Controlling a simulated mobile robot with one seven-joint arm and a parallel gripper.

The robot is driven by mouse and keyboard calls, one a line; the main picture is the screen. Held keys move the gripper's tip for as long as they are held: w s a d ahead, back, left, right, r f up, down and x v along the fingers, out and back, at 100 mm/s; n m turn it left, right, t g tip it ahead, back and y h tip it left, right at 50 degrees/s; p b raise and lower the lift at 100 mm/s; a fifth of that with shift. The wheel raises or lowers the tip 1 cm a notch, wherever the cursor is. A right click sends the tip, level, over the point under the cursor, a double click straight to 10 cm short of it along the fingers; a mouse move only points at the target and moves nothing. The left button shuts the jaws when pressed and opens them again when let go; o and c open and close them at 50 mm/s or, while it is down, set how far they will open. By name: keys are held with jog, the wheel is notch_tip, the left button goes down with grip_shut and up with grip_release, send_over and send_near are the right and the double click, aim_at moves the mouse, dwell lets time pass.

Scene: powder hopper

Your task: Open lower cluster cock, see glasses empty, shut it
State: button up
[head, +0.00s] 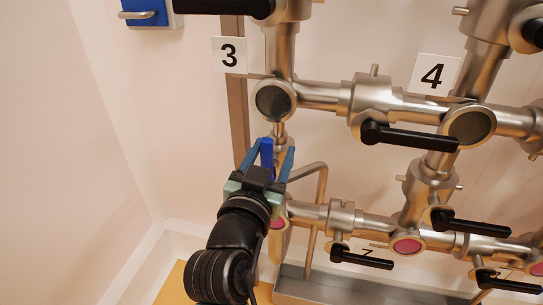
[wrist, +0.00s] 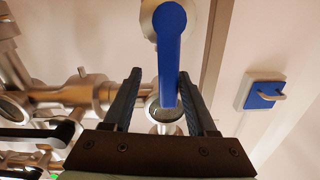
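A blue lever handle (head: 267,149) stands upright on the pipework below the number 3 plate. In the wrist view the blue handle (wrist: 170,50) hangs between the fingers, with space on both sides. My gripper (head: 271,153) is open around it; its fingers also show in the wrist view (wrist: 160,78). The lower sight glasses, one at the middle (head: 407,246) and one at the right (head: 537,269), look pink. A third pink glass (head: 279,223) is partly hidden by my gripper. The upper glasses, left (head: 273,100) and right (head: 470,126), look grey.
Black lever handles stick out on the upper pipe (head: 410,137) and lower pipes (head: 362,259). A bent thin pipe (head: 322,185) stands right of my gripper. A metal trough (head: 330,289) lies below. A blue box with a hook (head: 145,13) is on the wall; the left wall is bare.

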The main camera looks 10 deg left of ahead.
jog(key=s, duration=1.3)
jog(key=shift+a, duration=0.25)
jog(key=shift+w+r, duration=0.1)
